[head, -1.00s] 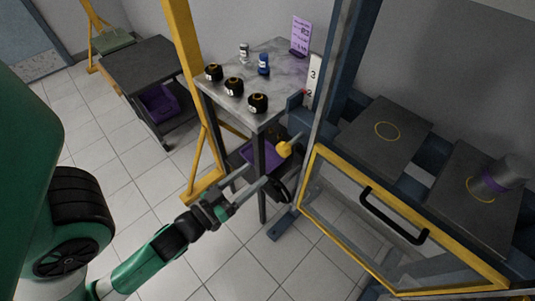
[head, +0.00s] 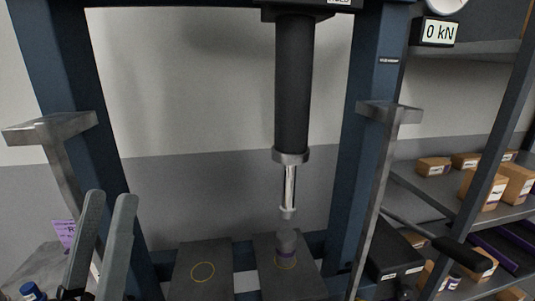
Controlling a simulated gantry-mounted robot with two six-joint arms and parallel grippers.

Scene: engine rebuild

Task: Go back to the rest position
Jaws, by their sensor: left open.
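My left gripper (head: 110,199) shows at the lower left of the head view. Its two long grey fingers point upward, apart, with nothing between them. It is in front of the press's left blue post (head: 75,95). The rest of the left arm is below the picture. My right gripper does not show.
The press has a black ram (head: 293,85) above a grey cylinder with a purple band (head: 286,245), which stands on the right dark plate. The left plate (head: 203,285) is bare with a yellow ring. A black-gripped lever (head: 455,250) juts out right. Shelves with boxes (head: 515,185) stand beyond.

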